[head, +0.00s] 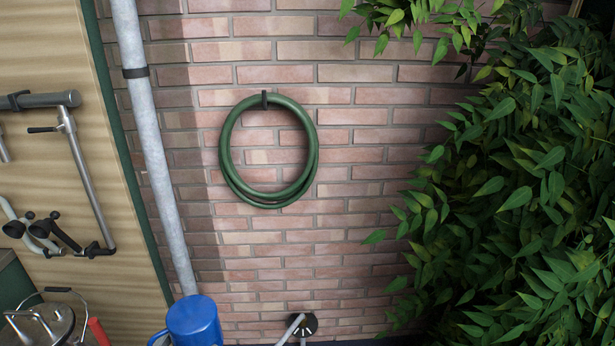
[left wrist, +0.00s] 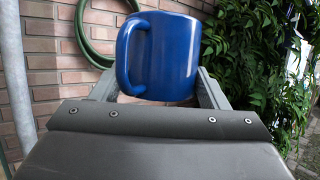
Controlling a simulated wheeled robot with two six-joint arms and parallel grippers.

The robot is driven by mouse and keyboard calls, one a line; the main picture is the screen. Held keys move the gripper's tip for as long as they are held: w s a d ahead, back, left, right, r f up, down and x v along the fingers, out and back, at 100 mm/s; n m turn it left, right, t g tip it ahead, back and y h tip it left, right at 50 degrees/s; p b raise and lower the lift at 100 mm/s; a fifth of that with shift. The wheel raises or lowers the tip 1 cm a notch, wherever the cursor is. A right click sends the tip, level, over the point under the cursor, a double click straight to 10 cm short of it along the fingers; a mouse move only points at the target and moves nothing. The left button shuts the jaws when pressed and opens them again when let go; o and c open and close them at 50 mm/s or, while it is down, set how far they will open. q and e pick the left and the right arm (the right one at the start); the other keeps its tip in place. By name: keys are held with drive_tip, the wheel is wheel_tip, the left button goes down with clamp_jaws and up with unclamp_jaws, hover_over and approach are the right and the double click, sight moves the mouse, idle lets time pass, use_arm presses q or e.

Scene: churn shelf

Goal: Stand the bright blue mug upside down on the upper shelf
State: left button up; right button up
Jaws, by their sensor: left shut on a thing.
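The bright blue mug (head: 194,322) shows at the bottom edge of the head view, its lower part cut off. It also fills the middle of the left wrist view (left wrist: 172,58), with its handle on the left. My left gripper (left wrist: 158,90) is shut on the mug, one finger on each side of it. I cannot tell for sure which end of the mug is its open rim. My right gripper is in neither view. The upper shelf is not in view.
A brick wall carries a green hose loop (head: 268,205) and a grey pipe (head: 150,130). Dense leaves (head: 510,190) fill the right side. A wooden panel (head: 60,180) with metal pipe parts is at the left. A lidded metal pot (head: 45,325) stands at lower left.

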use_arm(q)
drive_tip(key=d+r+m+g+h, duration=0.4)
drive_tip(key=d+g+h, duration=0.1)
drive_tip(key=d+g, duration=0.15)
drive_tip(key=d+r+m+g+h, duration=0.3)
drive_tip(key=d+m+g+h, duration=0.15)
drive_tip(key=d, duration=0.25)
drive_tip(key=shift+w+d+f+m+g+h, duration=0.85)
drive_tip(key=shift+w+d+f+m+g, duration=1.4)
drive_tip(key=shift+g, duration=2.45)
drive_tip(key=s+a+r+n+t+y, duration=0.4)
drive_tip(key=s+a+r+n+t, duration=0.45)
drive_tip(key=t, duration=0.55)
drive_tip(key=w+d+f+m+g+h, duration=0.1)
drive_tip(key=w+d+f+m+g, duration=0.1)
drive_tip(key=m+g, duration=0.4)
drive_tip(key=w+d+f+m+g, duration=0.3)
drive_tip(key=w+f+m+g, duration=0.2)
drive_tip(key=g, duration=1.1)
drive_tip(key=shift+f+m+g+h, duration=0.3)
drive_tip(key=shift+f+m+h, duration=0.1)
drive_tip(key=shift+f+m, duration=0.5)
drive_tip(key=shift+f, duration=0.1)
drive_tip(key=shift+a, duration=0.1)
